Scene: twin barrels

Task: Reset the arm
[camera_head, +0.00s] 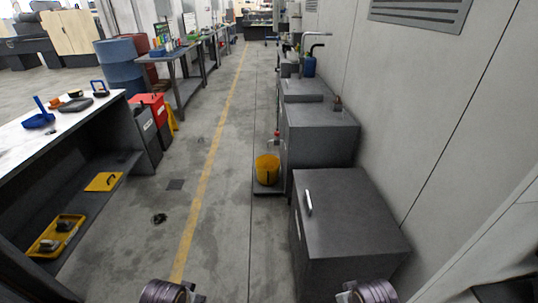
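A blue barrel (120,68) stands on the floor at the upper left. A red barrel (136,44) stands just behind it, partly hidden. Parts of my two arms show as dark ringed cylinders at the bottom edge, one left of centre and one right. They are cut off by the frame. No gripper fingers show, and I see nothing held.
A workbench (75,121) with tools runs along the left, beside red and dark bins (151,112). Grey cabinets (350,213) line the right wall, with a yellow bucket (267,171) beside them. The aisle (221,200) between is mostly clear.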

